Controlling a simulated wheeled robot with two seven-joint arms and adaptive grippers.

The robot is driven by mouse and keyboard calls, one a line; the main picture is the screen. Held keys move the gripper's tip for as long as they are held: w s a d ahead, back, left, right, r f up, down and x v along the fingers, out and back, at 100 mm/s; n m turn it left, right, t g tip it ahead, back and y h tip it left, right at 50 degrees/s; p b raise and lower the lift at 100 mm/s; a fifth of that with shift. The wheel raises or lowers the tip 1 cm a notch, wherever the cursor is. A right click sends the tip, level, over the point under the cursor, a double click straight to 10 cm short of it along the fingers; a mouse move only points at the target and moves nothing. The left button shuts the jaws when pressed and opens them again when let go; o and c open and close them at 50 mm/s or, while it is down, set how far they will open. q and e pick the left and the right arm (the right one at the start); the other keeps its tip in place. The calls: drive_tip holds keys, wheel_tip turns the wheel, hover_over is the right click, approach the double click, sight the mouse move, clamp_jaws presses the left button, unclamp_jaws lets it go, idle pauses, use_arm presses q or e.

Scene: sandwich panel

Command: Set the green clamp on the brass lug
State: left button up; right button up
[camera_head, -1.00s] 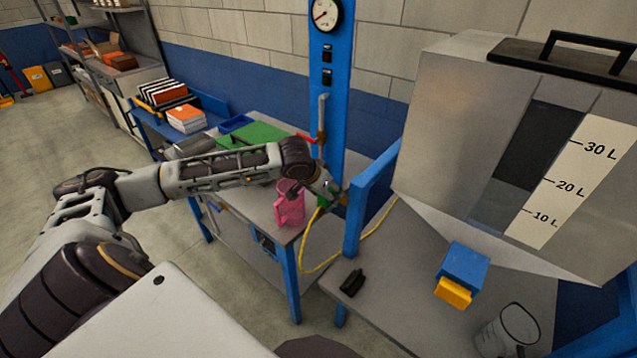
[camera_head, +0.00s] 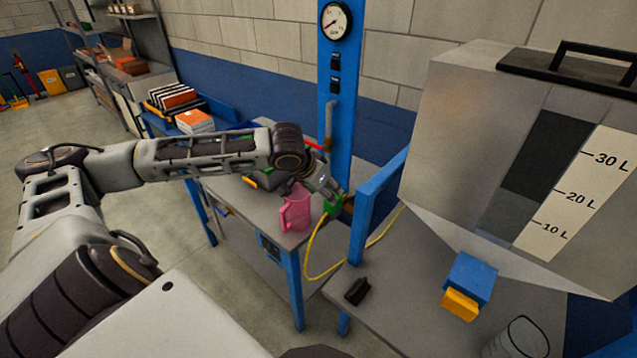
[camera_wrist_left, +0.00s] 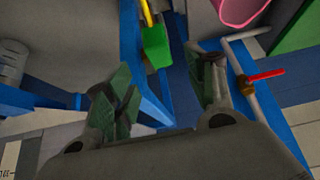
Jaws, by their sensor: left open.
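The green clamp (camera_head: 333,204) is at the end of the yellow cable, by the bench's right end and the blue post. In the left wrist view the green clamp (camera_wrist_left: 156,47) lies beyond the fingertips, between their lines, with a visible gap. My left gripper (camera_head: 327,190) reaches in over the bench, close to the clamp. In the wrist view my left gripper (camera_wrist_left: 165,85) has its two dark green fingers spread and nothing between them. A small brownish piece beside the clamp may be the brass lug (camera_head: 348,204); I cannot tell whether they touch. My right gripper is not in view.
A pink jug (camera_head: 296,212) stands just left of the clamp. A red-handled valve pipe (camera_wrist_left: 250,78) is near the right finger. A blue frame (camera_head: 375,205) stands right of the gripper. A blue-yellow block (camera_head: 468,283) and black piece (camera_head: 357,291) lie on the nearer bench.

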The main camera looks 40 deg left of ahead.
use_arm(q)
drive_tip(key=shift+v, duration=2.1)
